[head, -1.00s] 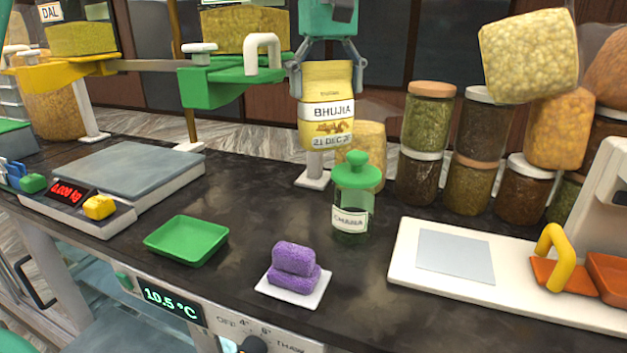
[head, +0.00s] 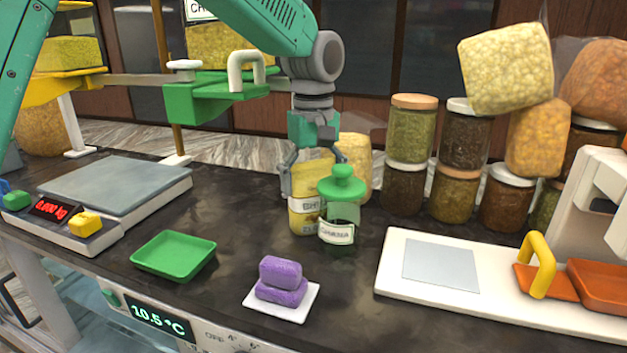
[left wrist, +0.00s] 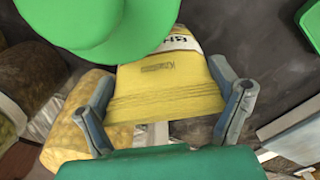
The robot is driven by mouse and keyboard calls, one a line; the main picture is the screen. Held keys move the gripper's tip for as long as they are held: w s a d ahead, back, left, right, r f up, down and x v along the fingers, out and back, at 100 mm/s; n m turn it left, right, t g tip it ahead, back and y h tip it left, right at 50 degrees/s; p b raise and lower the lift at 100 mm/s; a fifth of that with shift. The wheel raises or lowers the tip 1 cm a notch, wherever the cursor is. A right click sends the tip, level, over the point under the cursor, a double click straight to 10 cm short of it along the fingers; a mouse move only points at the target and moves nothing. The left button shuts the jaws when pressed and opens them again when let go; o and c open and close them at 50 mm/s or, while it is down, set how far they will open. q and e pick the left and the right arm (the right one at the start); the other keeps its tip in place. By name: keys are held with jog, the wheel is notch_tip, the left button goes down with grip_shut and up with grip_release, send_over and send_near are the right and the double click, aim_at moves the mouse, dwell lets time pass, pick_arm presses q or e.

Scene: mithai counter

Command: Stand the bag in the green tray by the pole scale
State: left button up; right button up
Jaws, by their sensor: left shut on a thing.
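The yellow bhujia bag (head: 304,217) is upright behind and left of the green-lidded chana jar (head: 343,190), which hides its right part. My left gripper (head: 314,180) is shut on the bag's upper part from above. In the left wrist view the bag (left wrist: 165,90) lies between both fingers, with the green lid (left wrist: 95,25) close beside it. I cannot tell whether the bag's base touches the counter. The green tray (head: 174,257) lies empty at the front left. The pole scale (head: 178,60) stands behind, with a green holder (head: 205,104) on its beam. My right gripper is not in view.
A flat digital scale (head: 118,185) stands left of the tray. A white plate (head: 304,312) with purple blocks is at the front. Stacked jars (head: 410,130) and bags fill the back right, near a white machine (head: 390,270). Bare counter lies between tray and bag.

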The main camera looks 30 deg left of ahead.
pick_arm(q)
jog(key=shift+d, duration=0.2)
jog(key=o, duration=1.6)
jog(key=shift+a, duration=0.15)
